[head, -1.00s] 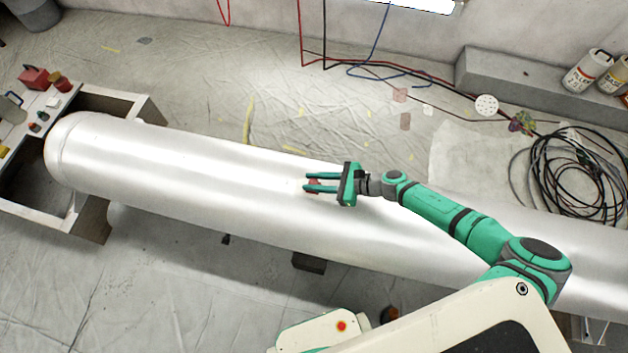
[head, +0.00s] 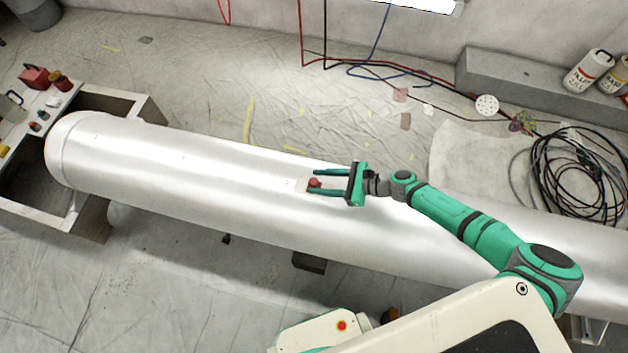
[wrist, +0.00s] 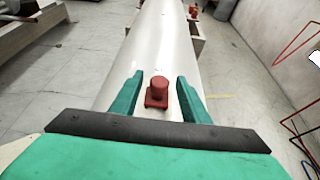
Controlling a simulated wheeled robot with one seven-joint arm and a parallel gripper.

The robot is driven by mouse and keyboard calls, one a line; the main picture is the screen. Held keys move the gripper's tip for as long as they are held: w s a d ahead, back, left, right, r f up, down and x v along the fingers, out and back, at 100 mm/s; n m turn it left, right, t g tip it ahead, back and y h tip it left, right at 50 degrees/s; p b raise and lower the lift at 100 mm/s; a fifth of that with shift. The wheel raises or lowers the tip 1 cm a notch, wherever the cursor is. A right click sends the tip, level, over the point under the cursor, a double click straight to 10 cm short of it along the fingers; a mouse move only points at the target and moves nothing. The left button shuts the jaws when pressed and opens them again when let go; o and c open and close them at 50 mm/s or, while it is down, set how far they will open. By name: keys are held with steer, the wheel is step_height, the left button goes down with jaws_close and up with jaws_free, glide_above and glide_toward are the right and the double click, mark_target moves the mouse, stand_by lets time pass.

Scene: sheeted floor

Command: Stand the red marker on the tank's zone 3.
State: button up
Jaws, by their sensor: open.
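The long silver tank (head: 190,165) lies across the head view. The red marker (head: 314,183) stands upright on top of it, a round knob on a squarish base, with a small pale patch (head: 300,185) beside it on the left. My gripper (head: 314,182) is open, its two green fingers on either side of the marker with gaps. In the wrist view the marker (wrist: 157,92) stands on the tank (wrist: 155,45) between the spread fingertips, apparently touching neither. I cannot read any zone number on the tank.
A bench (head: 45,115) with red containers and small items stands at the left end of the tank. Coiled black cables (head: 580,175) lie on the floor at the right. A grey ledge (head: 520,90) with bottles runs along the wall.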

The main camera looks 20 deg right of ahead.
steer(key=v, duration=0.9)
steer(key=shift+s+d, duration=0.25)
steer(key=shift+r, duration=0.1)
steer(key=s+a+m+t+h, duration=0.25)
steer(key=s+a+m, duration=0.35)
steer(key=s+m, duration=0.55)
steer(key=s+a+m+t+h, duration=0.25)
steer(key=s+a+m, duration=0.35)
steer(key=s+m, duration=0.55)
steer(key=w+a+r+m+t+h, duration=0.1)
steer(key=a+r+m+t+h, duration=0.2)
steer(key=m, duration=2.1)
steer(key=a+r+h, duration=0.3)
steer(key=a+r, duration=0.5)
steer(key=a, duration=0.1)
steer(key=shift+w+r+m, duration=0.2)
steer(key=shift+w+m, duration=0.1)
